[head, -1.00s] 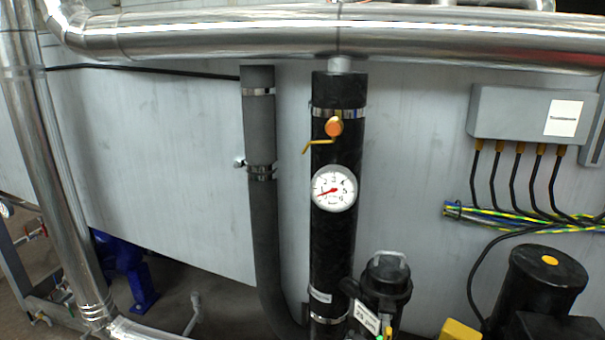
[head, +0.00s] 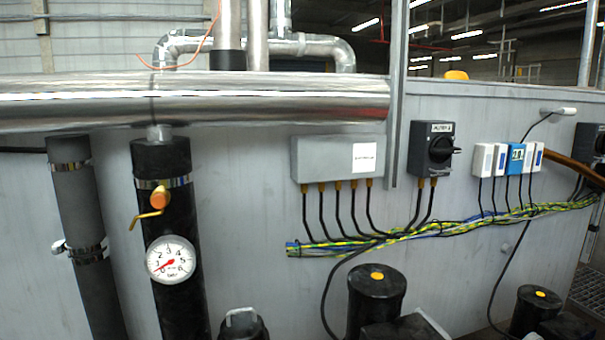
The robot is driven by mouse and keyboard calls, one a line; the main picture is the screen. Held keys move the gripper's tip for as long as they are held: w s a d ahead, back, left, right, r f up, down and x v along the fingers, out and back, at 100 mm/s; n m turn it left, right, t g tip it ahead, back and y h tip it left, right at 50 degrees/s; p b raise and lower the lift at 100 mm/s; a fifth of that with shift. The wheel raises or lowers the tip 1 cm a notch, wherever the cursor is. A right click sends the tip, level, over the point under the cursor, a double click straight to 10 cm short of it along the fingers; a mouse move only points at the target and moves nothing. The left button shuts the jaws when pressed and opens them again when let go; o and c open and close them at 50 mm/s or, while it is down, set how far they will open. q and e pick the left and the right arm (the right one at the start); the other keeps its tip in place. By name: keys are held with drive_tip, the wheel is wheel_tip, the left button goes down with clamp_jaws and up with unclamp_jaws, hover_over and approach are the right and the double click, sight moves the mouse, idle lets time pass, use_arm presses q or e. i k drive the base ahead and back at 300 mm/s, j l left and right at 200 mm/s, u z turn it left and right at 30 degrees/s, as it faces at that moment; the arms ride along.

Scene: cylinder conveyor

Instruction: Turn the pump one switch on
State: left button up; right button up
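A dark rotary switch box (head: 431,149) with a black knob is mounted on the grey wall panel, right of centre in the head view. A label on its top edge is too small to read surely. The knob's handle points to the right. A second dark switch box (head: 592,150) is partly cut off at the right edge, and its label cannot be read. I cannot tell which of the two is the pump one switch. Neither of my grippers is in view.
A grey junction box (head: 338,160) and several small white and blue modules (head: 516,158) share the wall. A pressure gauge (head: 170,259) sits on a black pipe at left. Black motors (head: 376,297) stand below. A large metal pipe (head: 200,100) crosses at upper left.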

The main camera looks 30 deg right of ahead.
sight(441, 149)
drive_tip(key=z, duration=1.75)
